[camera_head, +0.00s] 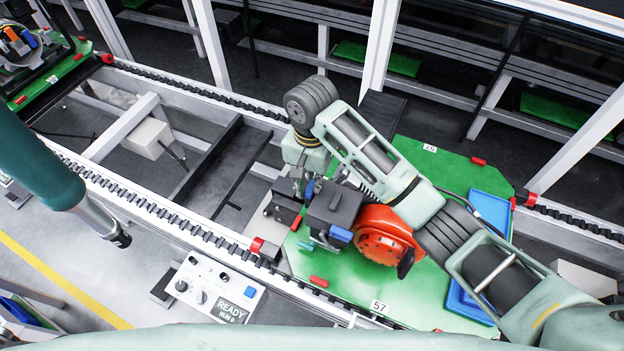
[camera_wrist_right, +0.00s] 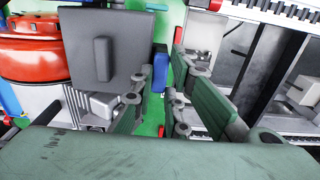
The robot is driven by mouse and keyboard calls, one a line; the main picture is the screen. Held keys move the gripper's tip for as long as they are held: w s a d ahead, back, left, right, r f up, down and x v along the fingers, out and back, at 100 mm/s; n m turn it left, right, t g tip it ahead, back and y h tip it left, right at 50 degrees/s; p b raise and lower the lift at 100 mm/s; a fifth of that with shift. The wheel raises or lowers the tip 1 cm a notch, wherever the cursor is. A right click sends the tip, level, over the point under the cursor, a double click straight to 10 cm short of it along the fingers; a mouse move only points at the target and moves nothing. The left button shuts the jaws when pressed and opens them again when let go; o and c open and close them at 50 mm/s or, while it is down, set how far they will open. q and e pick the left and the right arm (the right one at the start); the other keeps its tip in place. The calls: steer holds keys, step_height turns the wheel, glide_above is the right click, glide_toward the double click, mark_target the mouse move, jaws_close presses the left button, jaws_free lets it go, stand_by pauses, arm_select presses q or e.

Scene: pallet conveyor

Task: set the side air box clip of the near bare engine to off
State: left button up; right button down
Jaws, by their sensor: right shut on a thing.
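The near bare engine, with its red-orange housing (camera_head: 382,240), sits on a green pallet (camera_head: 440,165). Its dark grey air box (camera_head: 333,208) also fills the upper left of the right wrist view (camera_wrist_right: 103,45). A blue clip (camera_wrist_right: 158,70) stands at the box's side, between my right gripper's fingers (camera_wrist_right: 162,75). It shows as a small blue piece in the head view (camera_head: 310,188). My right gripper (camera_head: 303,185) reaches down beside the box and is shut on this clip. The clip's setting cannot be read.
Another blue part (camera_head: 341,234) is on the box's front. A blue tray (camera_head: 489,212) lies on the pallet's right. A control panel (camera_head: 213,291) reading READY stands before the conveyor rail. Another engine (camera_head: 22,45) is at upper left.

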mark_target(311, 187)
stand_by(0.5)
steer(key=c, duration=1.7)
jaws_free()
step_height(311, 187, up, 12)
steer(key=shift+r, duration=0.1)
